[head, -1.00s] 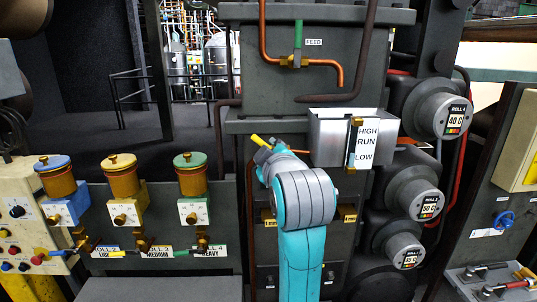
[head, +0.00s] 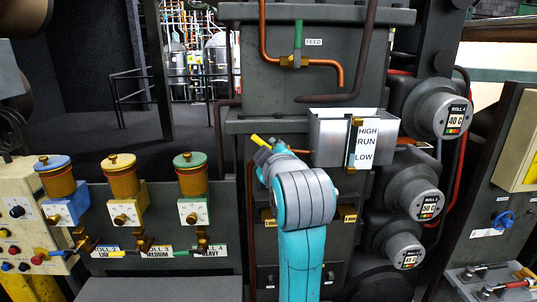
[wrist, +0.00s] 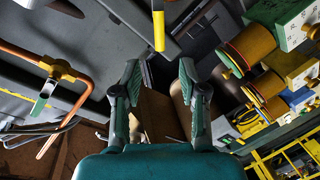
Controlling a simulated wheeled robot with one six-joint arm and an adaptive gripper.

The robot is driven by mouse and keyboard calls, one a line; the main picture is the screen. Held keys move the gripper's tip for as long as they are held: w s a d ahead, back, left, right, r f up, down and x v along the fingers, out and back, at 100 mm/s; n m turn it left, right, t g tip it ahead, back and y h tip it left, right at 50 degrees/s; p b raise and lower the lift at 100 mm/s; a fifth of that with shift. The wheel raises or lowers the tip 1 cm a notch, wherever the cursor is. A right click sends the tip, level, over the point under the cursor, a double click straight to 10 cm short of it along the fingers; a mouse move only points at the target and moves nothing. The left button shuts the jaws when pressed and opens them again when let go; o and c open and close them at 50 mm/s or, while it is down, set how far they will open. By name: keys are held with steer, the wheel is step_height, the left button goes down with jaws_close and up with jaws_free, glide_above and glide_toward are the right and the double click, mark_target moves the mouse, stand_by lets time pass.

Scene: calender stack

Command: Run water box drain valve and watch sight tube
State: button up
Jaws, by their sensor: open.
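The grey metal water box (head: 327,138) is right of centre in the head view. Its sight tube (head: 351,145) stands upright on the front, beside a plate marked HIGH, RUN and LOW; I cannot make out the water level. A yellow-handled lever (head: 260,141) is left of the box, just beyond my wrist; I see no label on it. It also shows in the wrist view (wrist: 158,30), pointing down toward the gap between my fingers, apart from them. My gripper (wrist: 160,75) is open and empty. Its fingers are hidden behind my arm in the head view.
A green-lever feed valve (head: 297,55) on copper pipe is above. Three oil cups with dials, including a green-topped one (head: 190,175), stand at the left. Roll gauges (head: 453,116) stick out at the right. A control panel (head: 22,220) is at the far left.

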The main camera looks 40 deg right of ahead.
stand_by(0.4)
steer(key=n+t+y, duration=0.3)
steer(key=n+y, duration=0.3)
steer(key=y, duration=0.5)
glide_toward(263, 143)
steer(key=x, duration=1)
steer(key=shift+w+a, duration=0.1)
steer(key=shift+w, duration=0.3)
jaws_close()
